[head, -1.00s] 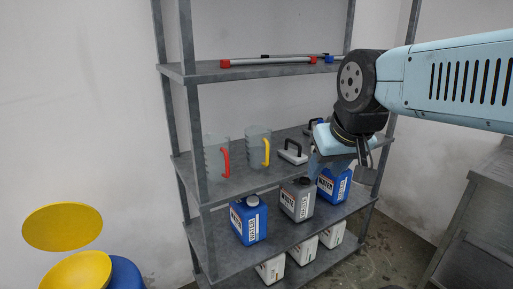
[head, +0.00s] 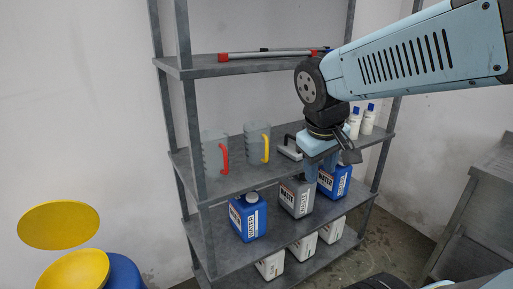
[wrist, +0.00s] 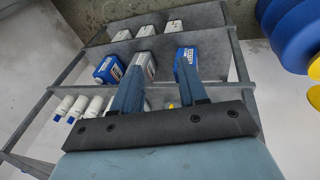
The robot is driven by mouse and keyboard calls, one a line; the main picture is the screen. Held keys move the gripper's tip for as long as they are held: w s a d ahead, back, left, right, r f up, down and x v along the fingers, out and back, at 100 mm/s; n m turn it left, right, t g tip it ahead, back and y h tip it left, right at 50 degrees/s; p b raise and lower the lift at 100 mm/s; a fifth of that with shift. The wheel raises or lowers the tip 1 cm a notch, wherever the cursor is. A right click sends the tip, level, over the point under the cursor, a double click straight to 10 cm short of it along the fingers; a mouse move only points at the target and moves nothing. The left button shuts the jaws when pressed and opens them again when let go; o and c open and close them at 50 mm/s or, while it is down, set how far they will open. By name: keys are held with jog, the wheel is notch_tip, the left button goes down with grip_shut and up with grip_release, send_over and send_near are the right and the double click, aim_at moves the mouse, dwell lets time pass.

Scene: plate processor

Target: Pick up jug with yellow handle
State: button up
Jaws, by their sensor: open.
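The jug with the yellow handle (head: 256,143) is clear and stands upright on the middle shelf. A similar jug with a red handle (head: 214,152) stands just left of it. My gripper (head: 318,172) is to the right of both jugs, in front of the middle shelf's edge, and apart from them. In the wrist view its two blue fingers (wrist: 160,88) are spread with nothing between them. The jugs are mostly hidden there; a small bit of yellow shows beside the right finger.
The grey shelf unit (head: 213,187) holds blue and grey canisters (head: 248,217) below and red-ended rods (head: 265,55) above. White bottles (head: 367,119) and a black-handled tool (head: 289,147) share the jug shelf. Yellow discs (head: 58,225) are at left. A metal bench (head: 480,205) is at right.

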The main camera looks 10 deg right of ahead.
jog(key=w+d+f+n+g+h, duration=0.2)
jog(key=w+f+n+g+h, duration=0.15)
jog(key=w+n+h, duration=0.2)
jog(key=n+t+h, duration=0.6)
jog(key=n+t, duration=0.6)
jog(key=n, duration=0.6)
send_near(266, 159)
jog(key=x, duration=0.7)
jog(key=r+x, duration=0.1)
jog(key=x, duration=0.3)
jog(key=shift+w+a, duration=0.2)
grip_shut()
